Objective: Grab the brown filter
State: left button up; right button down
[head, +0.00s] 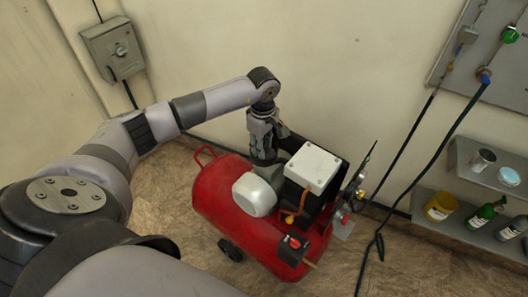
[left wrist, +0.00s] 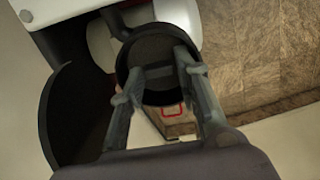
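A dark round cap-like part (left wrist: 160,52), blackish brown, shows in the left wrist view; it looks like the brown filter. It sits at the compressor, beside a curved dark pipe. My left gripper (left wrist: 157,88) is open, with one finger on each side of this part. I cannot tell whether the fingers touch it. In the head view my left gripper (head: 264,150) points down behind the red compressor (head: 225,195), left of the white-topped box (head: 314,165). There the filter is not clearly visible. My right gripper is not in view.
A black curved guard (left wrist: 75,118) is close to the left finger in the left wrist view. A white rounded housing (head: 254,194) is in front of the gripper. Wall shelves (head: 462,222) with jars and bottles stand at the right, past hanging hoses (head: 408,150). Tiled floor lies around the compressor.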

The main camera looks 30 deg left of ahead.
pick_arm(q)
jog(key=shift+c, duration=0.6)
jog(key=c, duration=0.5)
jog(key=shift+r, duration=0.15)
